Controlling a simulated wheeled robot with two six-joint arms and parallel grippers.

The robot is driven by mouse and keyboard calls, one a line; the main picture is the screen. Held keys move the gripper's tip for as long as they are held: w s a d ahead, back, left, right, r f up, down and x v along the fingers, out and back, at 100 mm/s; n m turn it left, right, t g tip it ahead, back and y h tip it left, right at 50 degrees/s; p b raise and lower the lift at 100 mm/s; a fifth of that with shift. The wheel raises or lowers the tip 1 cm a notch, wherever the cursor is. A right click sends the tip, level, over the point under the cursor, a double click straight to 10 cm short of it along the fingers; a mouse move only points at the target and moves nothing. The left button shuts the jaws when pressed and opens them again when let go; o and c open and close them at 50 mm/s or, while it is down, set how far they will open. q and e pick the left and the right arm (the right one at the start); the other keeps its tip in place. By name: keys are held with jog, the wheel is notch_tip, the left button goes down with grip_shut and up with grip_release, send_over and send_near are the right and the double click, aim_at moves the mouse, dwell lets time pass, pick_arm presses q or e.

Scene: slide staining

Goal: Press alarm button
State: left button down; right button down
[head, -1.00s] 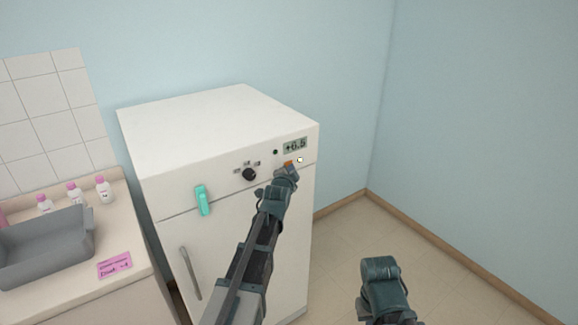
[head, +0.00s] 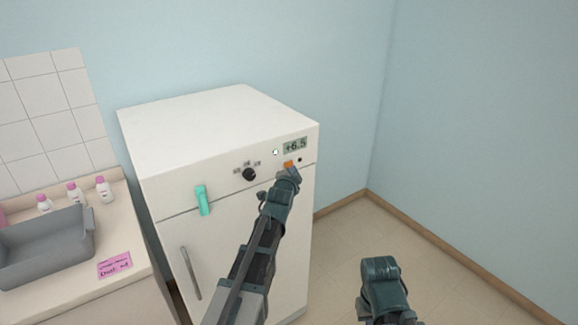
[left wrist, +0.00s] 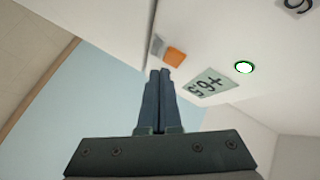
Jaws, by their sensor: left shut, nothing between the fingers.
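The orange alarm button (head: 288,164) is on the upper front panel of the white fridge (head: 230,235), just below the display. It also shows in the left wrist view (left wrist: 174,57). My left gripper (head: 291,175) is shut and empty, its tip just below the button. In the left wrist view its closed fingers (left wrist: 160,74) end close to the button, with a small gap in the picture. The display (head: 295,145) reads +6.5. The left indicator (head: 275,152) is lit, with a green rim in the left wrist view; the right indicator (head: 300,160) is dark. My right gripper (head: 382,275) is at the lower right, its fingers not discernible.
A black knob (head: 249,174), a teal latch (head: 202,200) and a grey handle (head: 190,272) are on the fridge front. A counter at left holds a grey basin (head: 45,250), several pink-capped bottles and a pink label (head: 114,265). The floor at right is clear.

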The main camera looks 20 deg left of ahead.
pick_arm(q)
jog(key=shift+s+d, duration=0.8)
jog(key=shift+d, duration=0.2)
jog(key=shift+s+d, duration=0.75)
jog(key=shift+d, duration=0.2)
jog(key=s+d+f+n+g+h, duration=0.1)
jog(key=s+d+f+n+g, duration=0.1)
jog(key=s+d+f+g, duration=0.45)
jog(key=s+d+f+n+g, duration=0.2)
jog(key=s+d+f, duration=0.3)
jog(key=s, duration=0.4)
jog(key=s+d+f+n+g, duration=0.1)
jog(key=s+d+f+g, duration=0.1)
jog(key=s, duration=0.7)
jog(key=s+d+f+n+g, duration=0.1)
jog(key=s+d+f+g, duration=0.1)
jog(key=s+g, duration=0.3)
jog(key=s+f, duration=0.1)
jog(key=s, duration=0.3)
jog(key=shift+s+d+f, duration=0.2)
jog(key=shift+s, duration=0.1)
